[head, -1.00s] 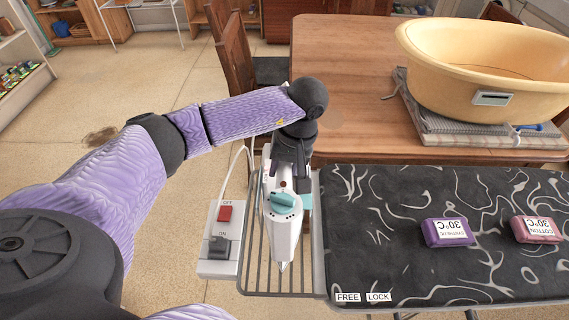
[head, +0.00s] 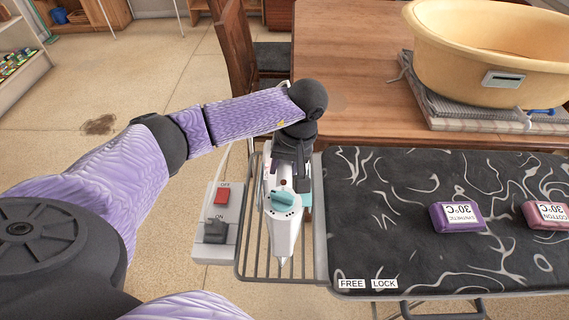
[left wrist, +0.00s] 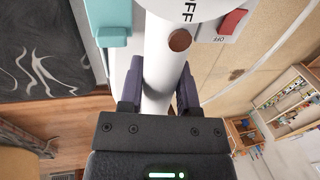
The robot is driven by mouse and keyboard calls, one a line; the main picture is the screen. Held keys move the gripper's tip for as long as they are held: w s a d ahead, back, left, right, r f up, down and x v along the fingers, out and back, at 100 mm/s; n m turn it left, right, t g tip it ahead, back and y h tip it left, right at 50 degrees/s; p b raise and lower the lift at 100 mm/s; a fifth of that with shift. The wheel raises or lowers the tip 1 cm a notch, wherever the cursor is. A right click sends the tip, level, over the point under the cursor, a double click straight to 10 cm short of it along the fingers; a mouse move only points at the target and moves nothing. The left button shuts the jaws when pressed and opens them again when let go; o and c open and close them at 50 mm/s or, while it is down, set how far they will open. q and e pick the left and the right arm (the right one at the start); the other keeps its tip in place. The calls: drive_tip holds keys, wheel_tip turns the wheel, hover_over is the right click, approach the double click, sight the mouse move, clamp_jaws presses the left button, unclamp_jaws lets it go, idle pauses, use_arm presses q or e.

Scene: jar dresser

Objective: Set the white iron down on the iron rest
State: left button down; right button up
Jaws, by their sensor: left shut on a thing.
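The white iron (head: 284,228) with a teal dial is over the wire iron rest (head: 254,268) at the left end of the ironing board in the head view. Its tip points toward me. I cannot tell whether it touches the rest's bars. My left gripper (head: 290,178) is at the iron's far end. In the left wrist view the gripper (left wrist: 158,88) is shut on the iron's white handle (left wrist: 160,75), one finger on each side. My right gripper is not in view.
The dark patterned ironing board (head: 385,225) is right of the rest, with a purple block (head: 456,217) and a pink block (head: 548,215) on it. A switch box (head: 218,225) is at the rest's left. A yellow tub (head: 490,60) stands on the wooden table (head: 350,60) behind.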

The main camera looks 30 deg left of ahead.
use_arm(q)
drive_tip(key=shift+f+b, duration=0.45)
drive_tip(key=shift+f, duration=0.05)
drive_tip(key=shift+c, duration=1.2)
unclamp_jaws()
